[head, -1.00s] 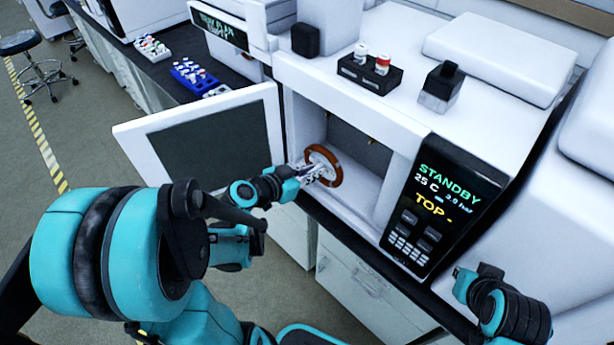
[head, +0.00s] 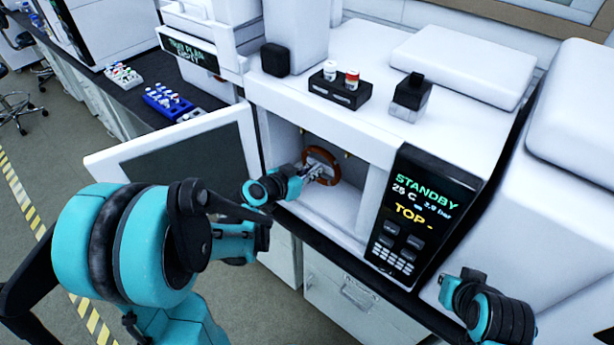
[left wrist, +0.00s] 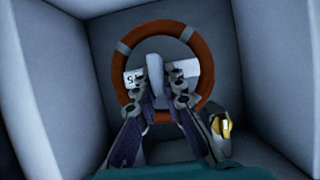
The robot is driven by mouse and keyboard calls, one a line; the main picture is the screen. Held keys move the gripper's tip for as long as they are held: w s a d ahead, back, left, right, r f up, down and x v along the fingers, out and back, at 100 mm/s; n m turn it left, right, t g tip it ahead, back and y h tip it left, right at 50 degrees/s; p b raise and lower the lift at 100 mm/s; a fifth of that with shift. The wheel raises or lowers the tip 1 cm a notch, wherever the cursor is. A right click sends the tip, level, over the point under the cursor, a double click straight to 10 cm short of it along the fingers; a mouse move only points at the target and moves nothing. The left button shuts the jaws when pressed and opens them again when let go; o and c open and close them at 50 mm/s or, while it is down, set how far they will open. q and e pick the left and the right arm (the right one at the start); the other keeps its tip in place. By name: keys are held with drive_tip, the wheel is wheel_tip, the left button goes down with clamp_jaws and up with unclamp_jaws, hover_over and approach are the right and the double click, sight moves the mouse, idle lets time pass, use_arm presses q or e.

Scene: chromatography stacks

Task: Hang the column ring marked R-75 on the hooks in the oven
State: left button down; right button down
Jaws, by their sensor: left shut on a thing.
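My left gripper (head: 318,172) is shut on a brown column ring (head: 335,155) inside the open oven (head: 345,208). In the left wrist view the ring (left wrist: 119,60) stands upright, facing the camera, with grey bands and a white tag (left wrist: 134,78) behind the fingers (left wrist: 156,92). The tag is partly covered and its marking is only partly legible. Small brass-coloured hook tips (head: 346,155) show near the ring in the oven; whether the ring touches them I cannot tell. My right gripper (head: 462,287) is outside, at the lower right, and its jaws are unclear.
The oven door (head: 180,150) stands open on the left. The control panel (head: 412,215) reads STANDBY, 25 C. The oven walls surround my gripper closely.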

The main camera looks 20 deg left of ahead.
use_arm(q)
drive_tip(key=shift+w+d, duration=0.35)
drive_tip(key=shift+w, duration=0.5)
drive_tip(key=shift+w+d, duration=0.3)
drive_tip(key=shift+w, duration=0.55)
drive_tip(key=w+d, duration=0.2)
drive_tip(key=w, duration=0.3)
drive_tip(key=shift+w+b, duration=0.35)
drive_tip(key=shift+f+b, duration=0.7)
drive_tip(key=c, duration=1.5)
unclamp_jaws()
drive_tip(key=shift+c, duration=0.2)
drive_tip(key=shift+s, duration=0.1)
drive_tip(key=shift+s+a, duration=0.55)
drive_tip(key=shift+s, duration=1)
drive_tip(key=shift+s+a, duration=0.55)
drive_tip(key=shift+s, duration=0.95)
drive_tip(key=shift+s+a, duration=0.55)
drive_tip(key=shift+s, duration=1)
